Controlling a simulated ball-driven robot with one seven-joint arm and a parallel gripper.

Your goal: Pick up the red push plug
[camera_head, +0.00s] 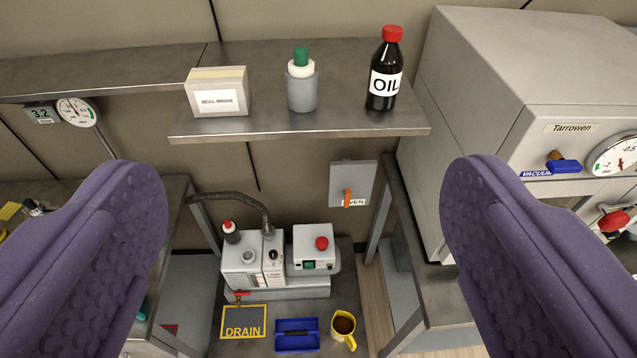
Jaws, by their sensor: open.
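I cannot tell for certain which thing is the red push plug. Low in the middle, a pale vacuum pump (262,265) carries a black piece with a red top (231,231) at its upper left. A round red knob (321,243) sits on the pale box to its right. A small red handle (238,294) is at the pump's lower left front. My gripper (304,190) is open and empty, its purple ribbed fingers wide apart at left and right. The pump is well beyond the fingers and touches neither.
A grey shelf (290,127) above the pump holds a box (217,93), a green-capped bottle (302,80) and a red-capped oil bottle (384,70). A large cabinet (470,100) stands right. A blue tray (297,348) and yellow mug (344,328) are in front of the pump.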

